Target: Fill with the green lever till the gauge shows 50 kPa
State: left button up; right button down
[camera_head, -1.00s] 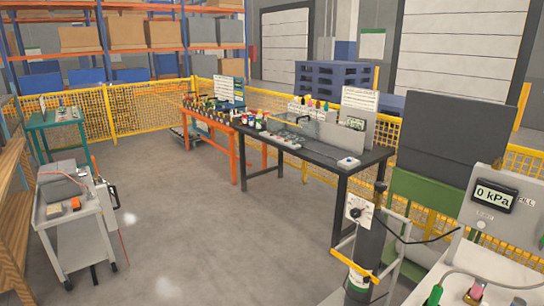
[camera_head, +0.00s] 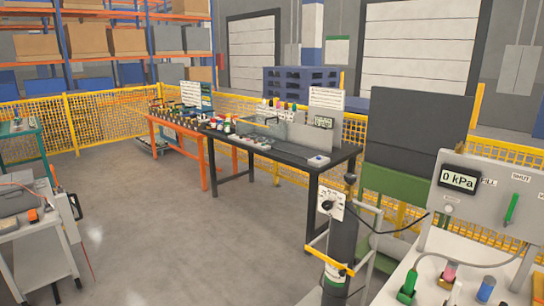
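The gauge (camera_head: 459,180) is a dark-framed display on a grey panel (camera_head: 440,215) at the right edge, and it reads 0 kPa. Right of it is a "FILL" label, partly covered by the gauge's surroundings. A green lever (camera_head: 511,209) stands on the panel below a "SHUT" label, tilted slightly from upright. Another label at the far right is cut off by the picture edge. Neither of my grippers is in view.
Below the panel, a white top (camera_head: 420,268) holds a green-based part (camera_head: 408,286) and coloured fittings. A dark cylinder on a trolley (camera_head: 340,240) stands left of it. A black table (camera_head: 285,150) and orange table (camera_head: 178,129) stand behind. Open floor lies at centre left.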

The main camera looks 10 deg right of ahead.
aim_at(515, 196)
jog(key=z, duration=1.7)
jog(key=i+j, duration=0.6)
jog(key=j+u, duration=0.05)
